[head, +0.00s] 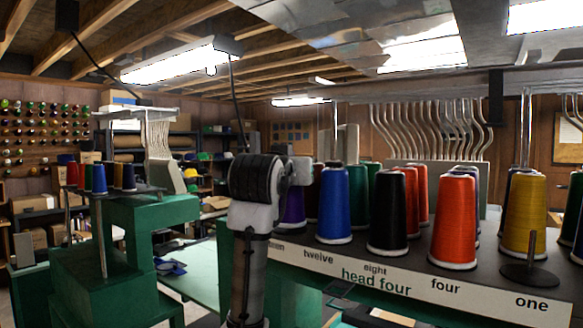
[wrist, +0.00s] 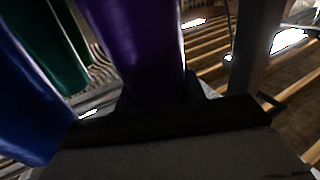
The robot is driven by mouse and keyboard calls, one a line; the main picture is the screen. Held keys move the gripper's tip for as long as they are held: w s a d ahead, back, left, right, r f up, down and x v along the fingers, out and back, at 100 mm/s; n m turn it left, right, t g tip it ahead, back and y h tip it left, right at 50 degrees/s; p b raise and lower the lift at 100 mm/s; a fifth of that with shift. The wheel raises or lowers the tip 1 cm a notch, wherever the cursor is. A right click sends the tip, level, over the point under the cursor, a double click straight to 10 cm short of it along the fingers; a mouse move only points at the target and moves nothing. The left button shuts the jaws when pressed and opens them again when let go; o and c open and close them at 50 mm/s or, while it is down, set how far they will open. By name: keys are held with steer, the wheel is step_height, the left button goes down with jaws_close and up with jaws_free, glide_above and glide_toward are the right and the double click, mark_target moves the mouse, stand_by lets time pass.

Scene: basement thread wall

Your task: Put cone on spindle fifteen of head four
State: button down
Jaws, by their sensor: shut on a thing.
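My gripper (wrist: 165,110) is shut on a purple cone (wrist: 135,45), which fills the upper middle of the wrist view. In the head view the purple cone (head: 292,210) shows only in part, just right of my arm, near the left end of the head four shelf (head: 465,270). My wrist hides its left side and the gripper's fingers. A label ending in "een" (head: 275,245) is partly covered by my arm. The spindle there is hidden, and I cannot tell whether the cone touches the shelf.
A blue cone (head: 335,205) stands right of the purple one, with a green cone (head: 358,190) behind. Black (head: 387,212), orange-red (head: 455,222) and yellow (head: 523,215) cones follow. A bare spindle (head: 531,262) stands above label one. A green machine (head: 150,225) stands left.

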steer(key=shift+f, duration=0.15)
steer(key=shift+f, duration=0.15)
steer(key=c, duration=0.7)
jaws_free()
steer(key=shift+c, duration=0.2)
steer(key=shift+s, duration=0.1)
steer(key=b+v, duration=0.5)
steer(key=v, duration=0.8)
steer(key=shift+s+a+b, duration=0.15)
steer(key=shift+s+b, duration=0.15)
steer(key=shift+b, duration=0.1)
